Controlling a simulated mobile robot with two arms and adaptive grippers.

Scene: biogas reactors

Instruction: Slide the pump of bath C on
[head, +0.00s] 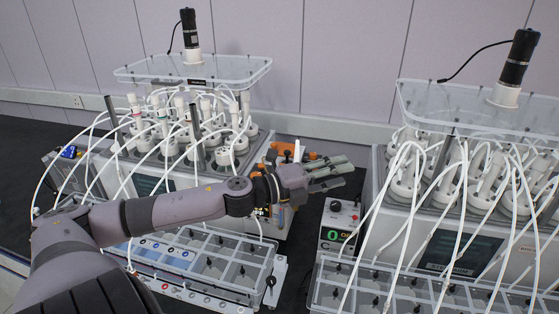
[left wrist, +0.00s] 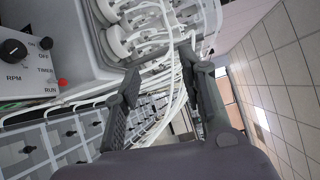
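The control box marked C (head: 338,228) stands on the dark bench between the two baths, with a lit green 0 on its front and a dark knob and red button on top. In the left wrist view its top panel (left wrist: 25,72) shows at the left edge, with an RPM knob (left wrist: 14,49), a small switch (left wrist: 45,43) by the ON and OFF marks, and a red button (left wrist: 63,82) near RUN. My left gripper (head: 335,174) is open and empty, above and behind the box, apart from it. Its fingers (left wrist: 160,75) are spread in the wrist view. My right gripper is out of view.
The right bath (head: 455,245) with bottles and white hoses stands right of the box. The left bath (head: 150,180) is partly behind my left arm. Clear racks (head: 265,270) lie in front of the baths. An orange-topped device (head: 318,156) is behind my wrist.

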